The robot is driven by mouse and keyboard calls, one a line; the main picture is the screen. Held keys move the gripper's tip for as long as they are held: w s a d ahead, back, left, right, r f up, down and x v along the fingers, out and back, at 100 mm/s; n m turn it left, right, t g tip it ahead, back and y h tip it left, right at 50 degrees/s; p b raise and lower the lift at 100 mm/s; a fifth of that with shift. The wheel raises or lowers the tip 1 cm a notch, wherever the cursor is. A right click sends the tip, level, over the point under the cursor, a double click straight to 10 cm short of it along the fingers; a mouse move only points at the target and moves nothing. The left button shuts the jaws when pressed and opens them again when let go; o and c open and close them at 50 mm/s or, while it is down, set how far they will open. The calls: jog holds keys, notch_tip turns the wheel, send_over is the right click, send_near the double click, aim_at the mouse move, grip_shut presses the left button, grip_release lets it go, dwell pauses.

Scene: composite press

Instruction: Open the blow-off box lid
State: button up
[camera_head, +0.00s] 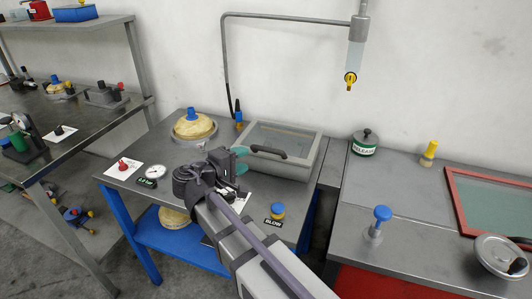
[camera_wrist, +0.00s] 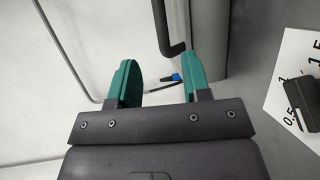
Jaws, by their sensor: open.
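The blow-off box (camera_head: 290,170) is a grey box at the back right of the middle table. Its glazed lid (camera_head: 285,136) looks closed, with a dark curved handle (camera_head: 268,152) at the front left edge. My gripper (camera_head: 241,160) is open and empty, its teal fingers just left of the handle. In the wrist view the two fingers of my gripper (camera_wrist: 163,72) stand apart. The dark handle (camera_wrist: 164,28) shows ahead, between their lines, beside the grey box wall (camera_wrist: 208,38). I see no contact with the handle.
A blue button labelled BLOW (camera_head: 278,210) is at the table's front right. A round tan part with a blue knob (camera_head: 194,126) sits left of the box. A hose pipe (camera_head: 290,17) arches above. A dial gauge (camera_head: 155,171) is at the left.

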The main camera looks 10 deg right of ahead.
aim_at(264, 151)
jog(key=b+x, duration=0.2)
jog(key=x, duration=0.8)
jog(key=shift+w+d+f, duration=0.15)
jog(key=shift+d+f, duration=0.05)
jog(key=shift+d, duration=0.1)
grip_shut()
